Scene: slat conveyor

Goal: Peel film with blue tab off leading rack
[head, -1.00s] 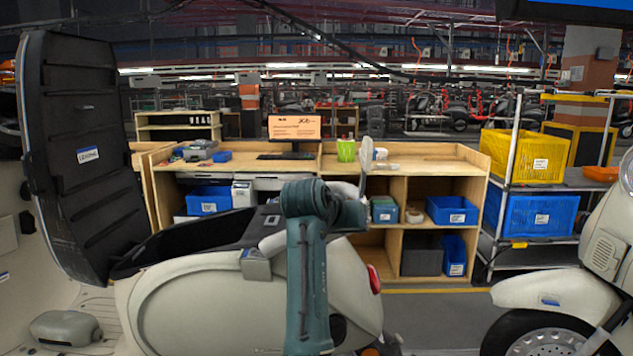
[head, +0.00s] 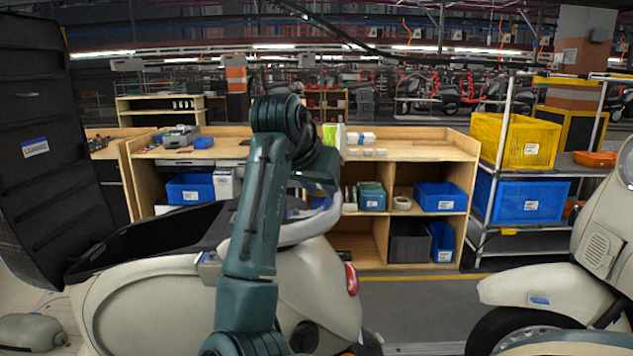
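Clear film cannot be made out.
Another cream scooter (head: 545,290) stands at the right edge, with clear floor between the two. Behind is a wooden workbench (head: 430,150) with blue bins. A metal cart (head: 490,190) with yellow and blue crates (head: 515,140) stands at the back right.

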